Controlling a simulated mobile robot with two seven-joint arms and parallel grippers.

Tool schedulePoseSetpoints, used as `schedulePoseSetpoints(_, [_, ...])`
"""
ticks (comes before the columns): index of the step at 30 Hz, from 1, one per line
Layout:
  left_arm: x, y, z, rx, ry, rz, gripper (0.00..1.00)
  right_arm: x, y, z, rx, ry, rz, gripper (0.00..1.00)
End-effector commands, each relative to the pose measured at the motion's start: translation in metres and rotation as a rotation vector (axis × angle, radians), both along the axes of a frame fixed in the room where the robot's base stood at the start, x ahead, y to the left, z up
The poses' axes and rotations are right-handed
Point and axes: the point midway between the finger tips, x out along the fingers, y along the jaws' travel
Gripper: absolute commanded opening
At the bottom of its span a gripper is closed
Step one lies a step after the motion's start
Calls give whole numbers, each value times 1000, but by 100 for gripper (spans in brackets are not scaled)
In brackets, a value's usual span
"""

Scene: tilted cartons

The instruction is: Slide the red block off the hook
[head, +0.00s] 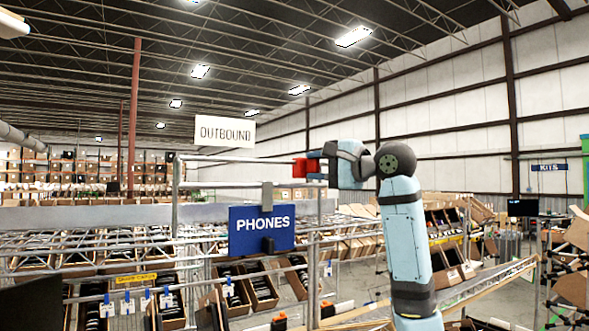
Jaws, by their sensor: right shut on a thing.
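The red block (299,169) is near the middle of the head view, at the right end of a thin horizontal rod (235,159) that looks like the hook. My right gripper (312,167) comes in from the right and is shut on the red block. The block is small here, and the gripper hides its right side. I cannot tell whether the rod still passes through the block. My left gripper is not in view.
A blue PHONES sign (262,230) hangs below the rod, and a white OUTBOUND sign (225,131) hangs above it. Metal racks with several tilted cartons (262,291) fill the area below. A metal post (312,262) stands below my gripper.

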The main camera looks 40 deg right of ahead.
Motion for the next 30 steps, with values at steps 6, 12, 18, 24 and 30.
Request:
schedulePoseSetpoints(6, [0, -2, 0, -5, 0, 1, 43, -4, -13, 1, -2, -3, 0, 0])
schedulePoseSetpoints(12, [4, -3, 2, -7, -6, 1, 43, -4, -13, 1, -2, -3, -1, 0])
schedulePoseSetpoints(18, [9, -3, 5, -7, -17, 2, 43, -4, -12, 1, -2, -3, -1, 60])
schedulePoseSetpoints(24, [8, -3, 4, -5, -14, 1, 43, -4, -12, 1, -2, -3, 0, 60])
schedulePoseSetpoints(30, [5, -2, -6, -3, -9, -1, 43, -21, -15, -1, -1, -5, -2, 60])
